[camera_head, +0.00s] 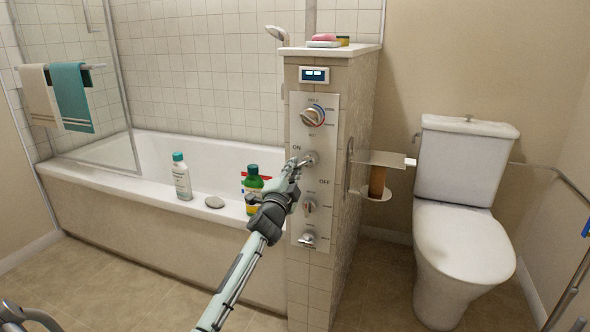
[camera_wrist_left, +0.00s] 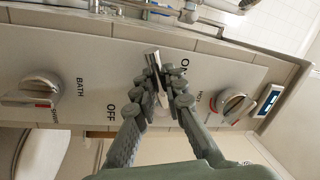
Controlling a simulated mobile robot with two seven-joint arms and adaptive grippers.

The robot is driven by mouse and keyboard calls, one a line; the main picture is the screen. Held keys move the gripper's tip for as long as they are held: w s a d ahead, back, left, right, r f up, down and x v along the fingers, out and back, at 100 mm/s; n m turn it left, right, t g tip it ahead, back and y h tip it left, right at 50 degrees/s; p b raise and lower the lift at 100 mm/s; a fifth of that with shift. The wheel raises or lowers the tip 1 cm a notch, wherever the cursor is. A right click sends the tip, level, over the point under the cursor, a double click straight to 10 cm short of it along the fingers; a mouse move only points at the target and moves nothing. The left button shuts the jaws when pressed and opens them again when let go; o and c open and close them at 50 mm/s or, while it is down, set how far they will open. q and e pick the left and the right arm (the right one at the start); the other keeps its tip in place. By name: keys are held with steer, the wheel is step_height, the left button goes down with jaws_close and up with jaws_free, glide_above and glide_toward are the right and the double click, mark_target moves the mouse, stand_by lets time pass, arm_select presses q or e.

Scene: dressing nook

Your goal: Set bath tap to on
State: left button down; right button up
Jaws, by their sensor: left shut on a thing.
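The control panel (camera_head: 326,125) is a pale plate on the front of a tiled pillar beside the bathtub. Its bath tap (camera_head: 311,158) is a metal lever between the ON and OFF labels. My left gripper (camera_head: 294,168) reaches up to this lever from below. In the left wrist view, the gripper (camera_wrist_left: 163,95) is shut on the tap lever (camera_wrist_left: 153,62), whose metal end sticks out between the fingers near ON. The fingers hide the rest of the lever, so its exact setting is hard to tell. My right gripper is not in view.
A dial (camera_head: 311,116) sits above the tap, and two smaller knobs (camera_head: 309,206) (camera_head: 307,239) sit below it. A green bottle (camera_head: 253,182) and a white bottle (camera_head: 181,178) stand on the bathtub rim (camera_head: 130,180). A toilet (camera_head: 460,240) stands to the right.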

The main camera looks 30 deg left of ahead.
arm_select(q)
steer(key=shift+r, duration=0.1)
stand_by(0.3)
steer(key=c, duration=1.6)
jaws_free()
steer(key=shift+o, duration=0.2)
steer(key=v, duration=1.2)
steer(key=s+d+f+n+g+h, duration=0.1)
steer(key=s+d+f+n+g, duration=0.2)
steer(key=f, duration=0.5)
steer(key=s+d+f+n+g, duration=0.1)
steer(key=s+f+g, duration=0.2)
steer(key=s+f, duration=0.35)
steer(key=s+d+f+n+g+h, duration=0.1)
steer(key=s+d+f+n+g, duration=0.15)
steer(key=f, duration=0.75)
steer(key=s+d+f+g+h, duration=0.1)
steer(key=s+d+f+g, duration=0.1)
steer(key=s, duration=0.4)
steer(key=s+d+f+n+g+h, duration=0.1)
steer(key=s+d+f+g, duration=0.2)
steer(key=s+d+f, duration=0.1)
steer(key=s+d+f+g, duration=0.2)
steer(key=s+f, duration=0.3)
steer(key=s, duration=0.3)
steer(key=shift+s+d+h, duration=0.25)
steer(key=shift+d+h, duration=0.15)
steer(key=shift+d, duration=0.1)
